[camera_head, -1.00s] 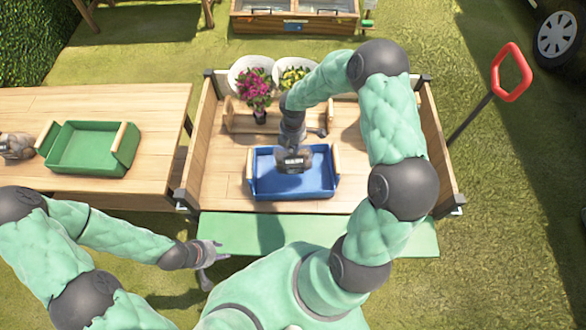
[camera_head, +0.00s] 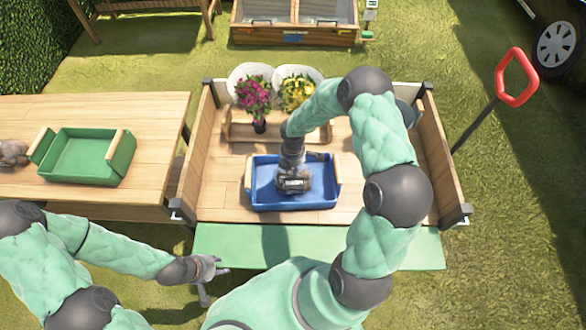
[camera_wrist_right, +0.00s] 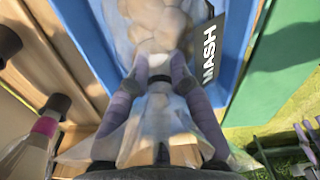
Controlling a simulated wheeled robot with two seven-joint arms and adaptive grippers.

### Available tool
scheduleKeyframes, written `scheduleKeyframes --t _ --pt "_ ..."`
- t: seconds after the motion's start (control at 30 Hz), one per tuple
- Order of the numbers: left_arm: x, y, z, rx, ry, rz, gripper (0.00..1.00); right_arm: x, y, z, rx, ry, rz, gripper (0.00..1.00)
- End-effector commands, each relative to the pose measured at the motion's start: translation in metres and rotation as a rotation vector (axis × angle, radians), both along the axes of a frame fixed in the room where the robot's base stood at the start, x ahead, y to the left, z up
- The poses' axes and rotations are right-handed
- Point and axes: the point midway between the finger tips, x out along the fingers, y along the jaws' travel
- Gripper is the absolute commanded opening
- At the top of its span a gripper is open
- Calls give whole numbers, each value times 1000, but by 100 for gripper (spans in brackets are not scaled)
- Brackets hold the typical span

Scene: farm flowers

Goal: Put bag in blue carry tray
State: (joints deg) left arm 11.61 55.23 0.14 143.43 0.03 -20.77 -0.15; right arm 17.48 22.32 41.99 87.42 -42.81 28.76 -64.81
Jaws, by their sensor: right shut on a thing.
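A clear bag of pale lumps with a dark label (camera_head: 293,184) is inside the outline of the blue carry tray (camera_head: 254,200) on the wooden cart. My right gripper (camera_head: 291,168) is above the tray, shut on the bag's top. In the right wrist view, the bag (camera_wrist_right: 158,28) hangs between the fingertips of the right gripper (camera_wrist_right: 160,68), beside the tray's blue wall (camera_wrist_right: 237,45). Its label reads "MASH". Whether the bag touches the tray floor is hidden. My left gripper (camera_head: 214,280) is open and empty at the cart's green front flap.
A green tray (camera_head: 80,158) and a brown bag (camera_head: 12,153) sit on the left table (camera_head: 150,120). Pink flowers (camera_head: 254,95) and yellow flowers (camera_head: 298,92) stand behind the blue tray.

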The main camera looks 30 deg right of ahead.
Motion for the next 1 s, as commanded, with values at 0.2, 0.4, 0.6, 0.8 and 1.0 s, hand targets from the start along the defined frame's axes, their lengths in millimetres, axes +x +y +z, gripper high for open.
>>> scheduleKeyframes --t 0.2,0.4,0.6,0.8,1.0 --pt "0 0 -1 0 0 0 40 0 0 -3 0 1 0 36" --pt "0 0 -1 0 0 0 40 0 0 -2 0 1 0 45" --pt "0 0 0 0 0 0 40 0 0 -1 0 1 0 45" --pt "0 0 10 0 0 0 40 0 0 22 -1 0 1 45" --pt "0 0 27 0 0 0 40 0 0 64 -1 -1 1 45"
